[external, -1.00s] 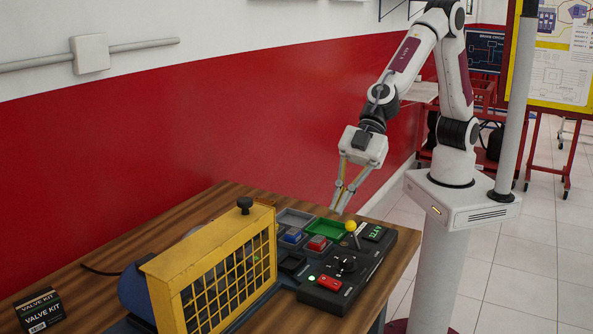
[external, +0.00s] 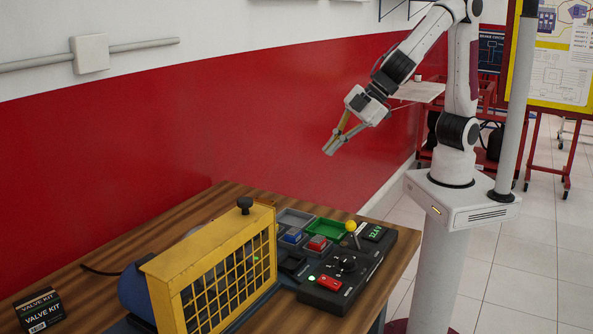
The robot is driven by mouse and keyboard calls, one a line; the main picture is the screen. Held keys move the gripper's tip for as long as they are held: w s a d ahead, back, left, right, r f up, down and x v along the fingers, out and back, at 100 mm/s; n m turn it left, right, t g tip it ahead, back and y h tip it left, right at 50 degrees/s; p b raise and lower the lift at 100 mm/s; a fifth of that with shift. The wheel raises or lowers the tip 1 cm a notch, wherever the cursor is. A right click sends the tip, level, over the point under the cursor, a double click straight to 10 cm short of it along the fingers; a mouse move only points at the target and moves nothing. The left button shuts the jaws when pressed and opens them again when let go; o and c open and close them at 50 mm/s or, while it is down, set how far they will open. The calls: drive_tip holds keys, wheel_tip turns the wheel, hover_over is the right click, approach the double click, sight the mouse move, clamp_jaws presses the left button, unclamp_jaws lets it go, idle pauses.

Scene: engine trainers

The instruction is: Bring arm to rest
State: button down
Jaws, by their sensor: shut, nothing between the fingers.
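My gripper (external: 332,147) is raised in the air above the far end of the table, in front of the red wall band. It is tilted, with its fingers pointing down and to the left. The fingers are together and hold nothing. It is well clear of the black control panel (external: 372,270) below it. My arm reaches out from its white pedestal at the right.
The air around my gripper is free.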

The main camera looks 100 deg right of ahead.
drive_tip(key=s+d+r+m, duration=0.1)
drive_tip(key=s+d+m, duration=0.1)
drive_tip(key=s, duration=0.6)
drive_tip(key=s+d+r+m+g+y, duration=0.1)
drive_tip(key=s+d, duration=0.3)
drive_tip(key=s, duration=0.4)
drive_tip(key=s+d+r+m, duration=0.2)
drive_tip(key=s+d+m, duration=0.1)
drive_tip(key=s, duration=0.5)
drive_tip(key=shift+s+d+r+m+g, duration=0.15)
drive_tip(key=shift+s+d+m+g, duration=0.15)
drive_tip(key=shift+d+g, duration=0.1)
drive_tip(key=shift+w, duration=0.1)
idle(0.8)
